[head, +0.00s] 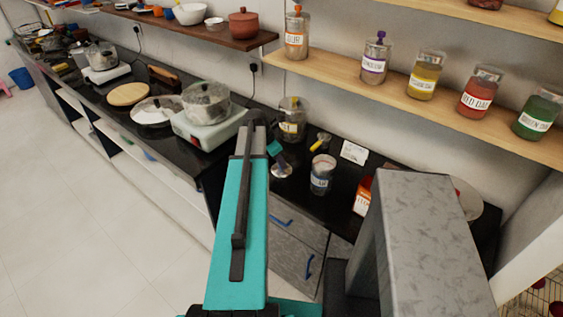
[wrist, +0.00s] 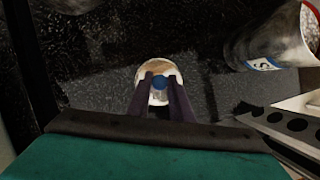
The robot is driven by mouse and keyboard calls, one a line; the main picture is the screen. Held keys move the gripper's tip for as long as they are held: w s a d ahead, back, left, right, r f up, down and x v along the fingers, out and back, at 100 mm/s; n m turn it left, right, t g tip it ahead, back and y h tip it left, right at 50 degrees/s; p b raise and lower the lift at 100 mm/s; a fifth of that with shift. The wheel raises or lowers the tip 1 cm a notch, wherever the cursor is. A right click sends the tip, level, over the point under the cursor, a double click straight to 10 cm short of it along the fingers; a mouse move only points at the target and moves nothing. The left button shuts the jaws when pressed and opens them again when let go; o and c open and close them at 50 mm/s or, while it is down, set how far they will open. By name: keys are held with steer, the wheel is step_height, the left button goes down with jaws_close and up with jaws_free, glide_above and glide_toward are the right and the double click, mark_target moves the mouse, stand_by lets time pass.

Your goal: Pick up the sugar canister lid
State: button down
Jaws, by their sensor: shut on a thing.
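The lid (wrist: 153,72) is a small round piece with a blue knob. In the wrist view my gripper (wrist: 160,86) is shut on the knob, one dark finger on each side. In the head view the lid (head: 282,171) shows as a pale disc under my gripper (head: 277,158), over the black counter; I cannot tell whether it touches the counter. The sugar canister (head: 321,176) is a clear jar with a white label, to the right of the lid and apart from it. In the wrist view the canister (wrist: 270,42) is at the upper right, only partly seen.
A jar with a yellow label (head: 292,121) stands behind my gripper. A yellow-knobbed piece (head: 320,142) and a white card (head: 354,152) are behind the canister. An orange box (head: 363,194) is to its right. A stove with a pot (head: 206,102) is at left. Jars line the shelf (head: 400,91) above.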

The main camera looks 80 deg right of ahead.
steer(key=shift+r+b, duration=0.6)
steer(key=shift+r, duration=0.75)
steer(key=w+a+b, duration=0.2)
steer(key=a, duration=0.5)
steer(key=w+a+r+b, duration=0.1)
steer(key=w+a+b, duration=0.1)
steer(key=a, duration=0.6)
steer(key=shift+w+r, duration=0.3)
steer(key=shift+w, duration=0.55)
